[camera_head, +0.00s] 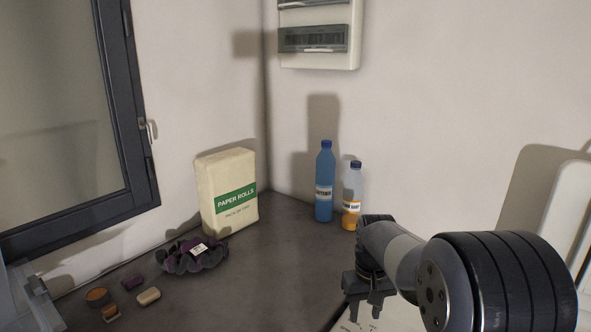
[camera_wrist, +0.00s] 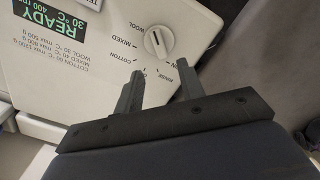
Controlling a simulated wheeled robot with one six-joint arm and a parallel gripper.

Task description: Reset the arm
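My arm (camera_head: 480,285) reaches in from the lower right in the head view. Beyond the fingers is a white washing machine panel (camera_wrist: 60,85) with a round dial (camera_wrist: 158,42), a green "READY" display (camera_wrist: 42,28) and printed programme names. The fingers appear above the panel, and I cannot tell how far.
The dark worktop (camera_head: 270,270) holds a paper rolls pack (camera_head: 228,190), a blue bottle (camera_head: 325,180), an orange-filled bottle (camera_head: 352,196), a dark purple bundle (camera_head: 192,257) and small items by the window. A white upright panel (camera_head: 572,205) stands at the right. The worktop's middle is clear.

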